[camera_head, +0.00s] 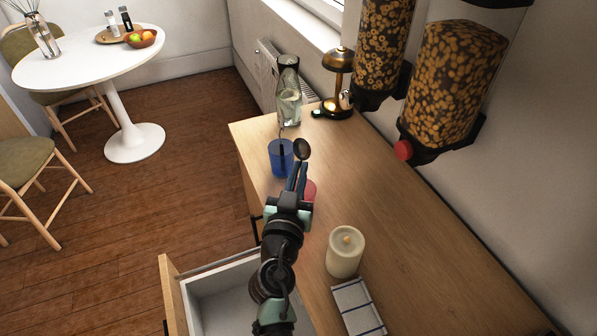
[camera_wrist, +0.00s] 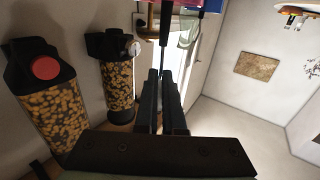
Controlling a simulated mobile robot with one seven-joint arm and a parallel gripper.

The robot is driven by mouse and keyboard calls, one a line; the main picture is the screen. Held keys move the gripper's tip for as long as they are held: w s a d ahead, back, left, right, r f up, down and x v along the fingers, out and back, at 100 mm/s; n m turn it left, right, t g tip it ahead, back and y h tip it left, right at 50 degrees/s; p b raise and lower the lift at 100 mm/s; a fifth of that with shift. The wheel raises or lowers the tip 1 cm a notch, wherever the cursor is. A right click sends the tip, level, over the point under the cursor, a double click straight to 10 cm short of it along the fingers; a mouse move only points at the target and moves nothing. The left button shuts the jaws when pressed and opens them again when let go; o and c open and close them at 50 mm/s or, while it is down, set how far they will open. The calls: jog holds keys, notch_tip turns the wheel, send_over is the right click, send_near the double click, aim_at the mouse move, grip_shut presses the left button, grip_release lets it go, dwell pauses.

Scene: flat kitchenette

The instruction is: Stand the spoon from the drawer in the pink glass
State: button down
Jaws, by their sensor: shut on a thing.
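My gripper (camera_head: 297,175) is shut on the spoon (camera_head: 302,149), whose dark bowl shows above the fingertips in the head view. In the wrist view a thin dark length of the spoon (camera_wrist: 165,22) runs from between my fingers (camera_wrist: 165,78) to the top edge. The pink glass (camera_head: 309,190) stands on the counter, just right of and partly hidden behind my gripper. I cannot tell whether the spoon's lower end is over or inside it. The drawer (camera_head: 228,268) below the counter is pulled open.
A blue glass (camera_head: 275,160) with a thin dark stick stands close left of my fingers. Behind are a glass bottle (camera_head: 289,95) and brass lamp (camera_head: 338,62). A candle (camera_head: 345,255) and striped cloth (camera_head: 355,305) lie nearer. Cereal dispensers (camera_head: 455,80) hang right. The right counter is clear.

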jog(key=c, duration=0.9)
grip_release()
jog(key=shift+c, duration=0.2)
jog(key=s+a+b, duration=0.2)
jog(key=s, duration=1)
jog(key=shift+s+a, duration=0.25)
jog(key=shift+s, duration=0.15)
